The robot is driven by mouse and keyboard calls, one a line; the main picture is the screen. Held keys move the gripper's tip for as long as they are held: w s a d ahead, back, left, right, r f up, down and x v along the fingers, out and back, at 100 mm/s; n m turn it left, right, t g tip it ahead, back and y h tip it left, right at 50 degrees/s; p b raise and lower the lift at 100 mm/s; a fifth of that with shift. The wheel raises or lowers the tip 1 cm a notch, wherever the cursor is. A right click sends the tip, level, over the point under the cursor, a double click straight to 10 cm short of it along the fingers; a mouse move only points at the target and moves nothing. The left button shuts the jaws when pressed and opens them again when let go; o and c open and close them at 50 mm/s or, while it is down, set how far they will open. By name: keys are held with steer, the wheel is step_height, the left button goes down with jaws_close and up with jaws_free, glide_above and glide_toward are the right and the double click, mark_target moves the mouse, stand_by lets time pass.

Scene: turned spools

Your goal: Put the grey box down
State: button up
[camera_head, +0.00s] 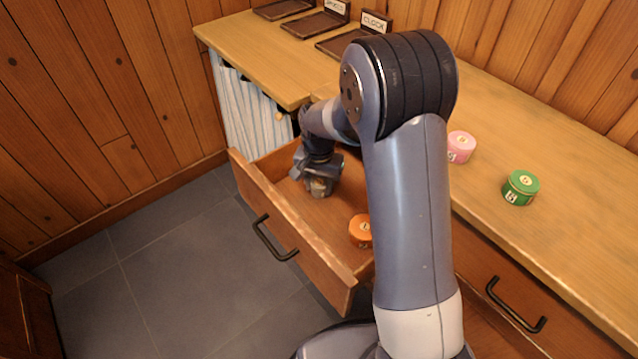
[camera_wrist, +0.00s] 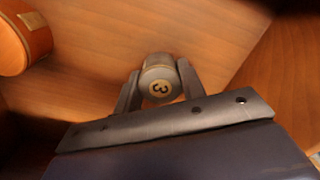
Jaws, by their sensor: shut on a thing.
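The grey box (camera_wrist: 158,78) is a small round box with a "3" on a pale disc on its lid. It sits between the two fingers of my gripper (camera_wrist: 157,88), which is shut on it. In the head view my gripper (camera_head: 321,184) is inside the open drawer (camera_head: 308,222), towards its left end, and the box shows partly below the fingers. The box is at or close above the drawer floor; I cannot tell if it touches.
An orange round box (camera_head: 361,230) lies in the drawer to the right. On the counter stand a pink box (camera_head: 460,147) and a green box (camera_head: 520,188). Labelled trays (camera_head: 318,24) line the back of the counter. Drawer floor between the grey and orange boxes is clear.

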mark_target(319, 182)
steer(key=shift+f, duration=0.1)
steer(key=o, duration=1)
steer(key=shift+o, duration=0.2)
step_height(319, 182, up, 12)
steer(key=p, duration=0.2)
